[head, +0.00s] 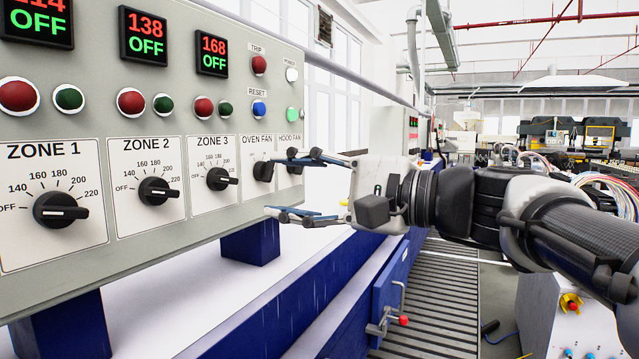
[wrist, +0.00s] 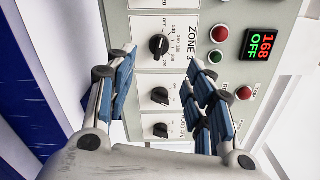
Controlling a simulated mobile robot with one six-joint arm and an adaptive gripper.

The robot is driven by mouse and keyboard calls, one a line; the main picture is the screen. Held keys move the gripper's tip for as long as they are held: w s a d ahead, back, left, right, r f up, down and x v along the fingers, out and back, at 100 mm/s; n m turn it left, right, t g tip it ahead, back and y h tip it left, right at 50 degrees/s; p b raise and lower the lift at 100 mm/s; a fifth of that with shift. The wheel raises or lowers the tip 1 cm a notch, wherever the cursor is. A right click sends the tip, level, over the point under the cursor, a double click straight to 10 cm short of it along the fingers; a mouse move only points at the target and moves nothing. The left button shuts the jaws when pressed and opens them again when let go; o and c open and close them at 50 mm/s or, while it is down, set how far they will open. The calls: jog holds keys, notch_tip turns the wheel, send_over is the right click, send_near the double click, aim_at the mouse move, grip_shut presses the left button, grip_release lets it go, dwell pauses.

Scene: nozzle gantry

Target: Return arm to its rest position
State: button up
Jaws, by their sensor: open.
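My gripper (head: 278,186) is open and empty in the head view, at the end of my arm coming in from the right. Its fingers point left toward the control panel (head: 225,262), near the oven fan knob (head: 263,171) and hood fan knob (head: 294,166). The upper finger partly covers the hood fan knob. In the wrist view the two blue-padded fingers (wrist: 160,90) stand wide apart with nothing between them but the view of the panel. The zone 3 knob (wrist: 158,45) shows beyond the fingertips. No contact with the panel is clear.
A green button (head: 292,114) is lit. A blue machine frame (head: 330,290) runs below the panel, with a latch handle (head: 390,318). A cabinet (head: 568,315) stands below my arm at lower right.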

jog(key=shift+s+d, duration=0.1)
jog(key=shift+d, duration=0.1)
jog(key=s+d+f+n+h, duration=0.1)
jog(key=s+d+f+h, duration=0.3)
jog(key=f, duration=0.6)
jog(key=s+d+f+n+g+h, duration=0.1)
jog(key=s+d+f+n+h, duration=0.1)
jog(key=s+d+f+h, duration=0.2)
jog(key=s+d+f+n+g+h, duration=0.1)
jog(key=s+d+f+h, duration=0.3)
jog(key=s+f, duration=0.4)
notch_tip(320, 180, down, 8)
jog(key=shift+s+d+r+n, duration=0.1)
jog(key=shift+s+d+n, duration=0.05)
jog(key=shift+s+n, duration=0.2)
jog(key=s+d+f+n+h, duration=0.1)
jog(key=s+d+f, duration=0.1)
jog(key=d, duration=0.1)
jog(key=s+d+f+h, duration=0.1)
jog(key=d+f+h, duration=0.1)
jog(key=s+d+f+n+h, duration=0.1)
jog(key=s+d+f, duration=0.1)
jog(key=d+f, duration=0.1)
jog(key=shift+s+d+n+h, duration=0.3)
jog(key=shift+n, duration=0.05)
jog(key=shift+c, duration=0.3)
